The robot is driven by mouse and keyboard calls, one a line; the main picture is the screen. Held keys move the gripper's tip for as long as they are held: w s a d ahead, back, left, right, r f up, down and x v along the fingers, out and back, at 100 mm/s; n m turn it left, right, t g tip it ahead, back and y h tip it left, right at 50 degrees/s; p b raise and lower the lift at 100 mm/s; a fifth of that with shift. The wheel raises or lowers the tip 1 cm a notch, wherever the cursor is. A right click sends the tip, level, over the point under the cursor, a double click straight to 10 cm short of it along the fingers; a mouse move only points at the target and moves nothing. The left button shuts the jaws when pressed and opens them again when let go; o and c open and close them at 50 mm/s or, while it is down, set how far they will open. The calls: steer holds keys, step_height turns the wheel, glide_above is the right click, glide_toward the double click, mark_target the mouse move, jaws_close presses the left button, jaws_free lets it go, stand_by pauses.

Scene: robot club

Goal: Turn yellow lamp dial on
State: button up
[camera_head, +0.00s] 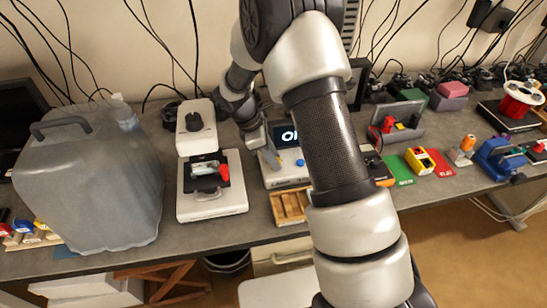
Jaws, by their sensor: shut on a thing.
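A pale grey box with a label on its front edge (287,181) stands near the middle of the bench. Its dark display (289,134) shows lit pale letters starting with O; the rest is cut off by my arm. My gripper (268,153) points down at the left part of this box, its fingers shut at the dial there. The yellow dial is mostly hidden by the fingers, and its angle cannot be told. A blue knob (300,162) shows on the box to the right of my gripper.
A white device (212,205) with a red part stands left of the box, beside a large translucent canister (95,185). A wooden tray (290,206) lies at the bench's front edge. A green card (398,168) and a yellow device (419,160) lie right of my arm.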

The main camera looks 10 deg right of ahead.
steer(key=m, duration=0.2)
steer(key=m+g, duration=0.1)
steer(key=m, duration=0.1)
steer(key=shift+w+g+y, duration=0.15)
steer(key=shift+g+y, duration=0.15)
steer(key=shift+y, duration=0.1)
steer(key=m+g+b, duration=0.1)
steer(key=m, duration=0.3)
steer(key=shift+w+d+y, duration=0.1)
steer(key=shift+w+y, duration=0.05)
steer(key=shift+y, duration=0.25)
steer(key=m+g+y, duration=0.1)
steer(key=m, duration=0.3)
steer(key=shift+d, duration=0.15)
steer(key=shift+d+m+y+b, duration=0.1)
steer(key=shift+m+y+b, duration=0.3)
steer(key=shift+m, duration=0.7)
steer(key=shift+m+y+b, duration=0.1)
steer(key=shift+m+y, duration=0.5)
steer(key=shift+m, duration=0.5)
steer(key=o, duration=1)
steer(key=shift+o, duration=0.2)
steer(key=v, duration=1.7)
steer(key=shift+w+r+p, duration=0.1)
steer(key=shift+w+p, duration=0.2)
steer(key=shift+p, duration=0.05)
